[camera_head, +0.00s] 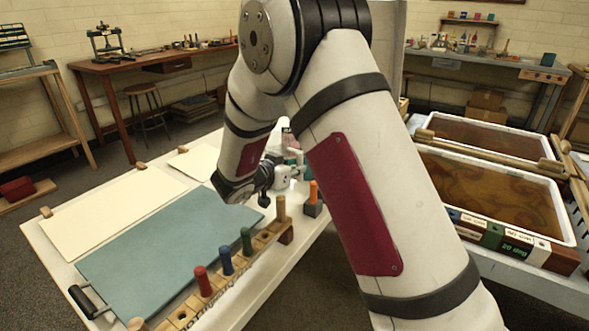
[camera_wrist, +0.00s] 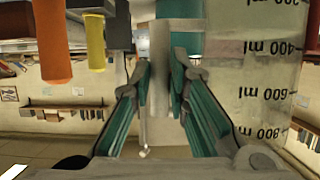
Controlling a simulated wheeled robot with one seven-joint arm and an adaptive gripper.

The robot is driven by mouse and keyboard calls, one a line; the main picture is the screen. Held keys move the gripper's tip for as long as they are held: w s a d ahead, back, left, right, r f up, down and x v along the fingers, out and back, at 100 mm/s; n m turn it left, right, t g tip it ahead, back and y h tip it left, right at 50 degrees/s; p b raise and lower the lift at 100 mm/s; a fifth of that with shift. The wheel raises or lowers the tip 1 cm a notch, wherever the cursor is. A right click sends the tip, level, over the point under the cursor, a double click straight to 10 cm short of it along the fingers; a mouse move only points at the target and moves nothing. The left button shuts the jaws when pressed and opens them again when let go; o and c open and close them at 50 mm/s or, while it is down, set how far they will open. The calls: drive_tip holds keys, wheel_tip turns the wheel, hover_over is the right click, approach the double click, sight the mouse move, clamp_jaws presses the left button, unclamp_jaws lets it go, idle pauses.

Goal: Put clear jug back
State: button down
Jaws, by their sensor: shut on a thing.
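The clear jug (camera_wrist: 268,85) fills the right side of the wrist view, with black ml marks on its wall. My gripper (camera_wrist: 160,62) has its teal-padded fingers on either side of a pale upright bar beside the jug wall, seemingly the jug's handle, and is shut on it. In the head view my gripper (camera_head: 293,157) is beyond the wooden peg rack, over the far end of the white table. There my arm hides most of the jug, and I cannot tell whether its base touches the table.
The wooden rack (camera_head: 270,237) holds several coloured pegs near the gripper. An orange peg (camera_head: 313,193) stands in a dark block close by. A teal sheet (camera_head: 165,248) and a cream sheet (camera_head: 110,212) cover the table's left. Marbling trays (camera_head: 568,215) stand at the right.

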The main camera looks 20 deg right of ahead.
drive_tip(key=c, duration=1.5)
unclamp_jaws()
drive_tip(key=shift+f, duration=0.1)
drive_tip(key=shift+c, duration=0.2)
drive_tip(key=p+v, duration=0.2)
drive_tip(key=v, duration=1)
